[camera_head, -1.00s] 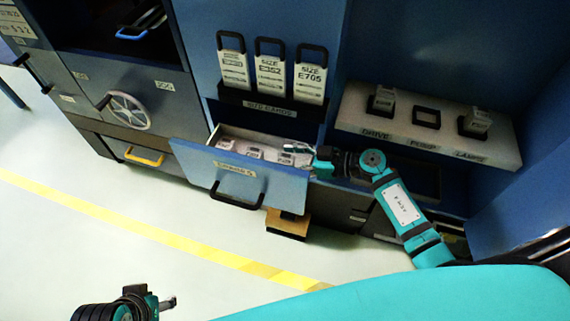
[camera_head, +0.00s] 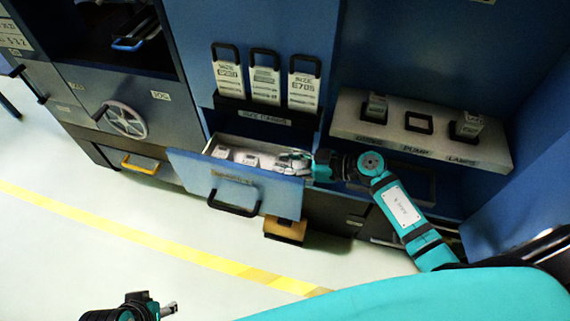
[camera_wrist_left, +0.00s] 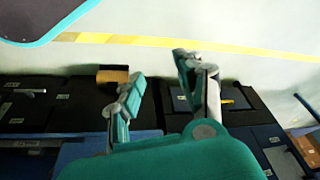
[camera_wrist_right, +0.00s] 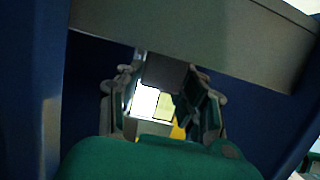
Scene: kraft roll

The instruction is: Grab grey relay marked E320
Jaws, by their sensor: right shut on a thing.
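The relays lie in a row in an open blue drawer (camera_head: 262,192). A pale relay (camera_head: 221,152) is at the left and another relay (camera_head: 251,161) sits in the middle. My right gripper (camera_head: 293,160) reaches into the drawer's right end. It is shut on a grey relay with a white and yellowish face (camera_wrist_right: 150,101), seen between the fingers in the right wrist view. I cannot read the marking E320 on any relay. My left gripper (camera_head: 168,309) is empty and open, far from the drawer; its fingers stand apart in the left wrist view (camera_wrist_left: 160,82).
Size cards (camera_head: 265,78) stand in a rack above the drawer. A handwheel (camera_head: 126,120) is at the left. A wooden block (camera_head: 285,229) lies below the drawer. The floor in front is clear.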

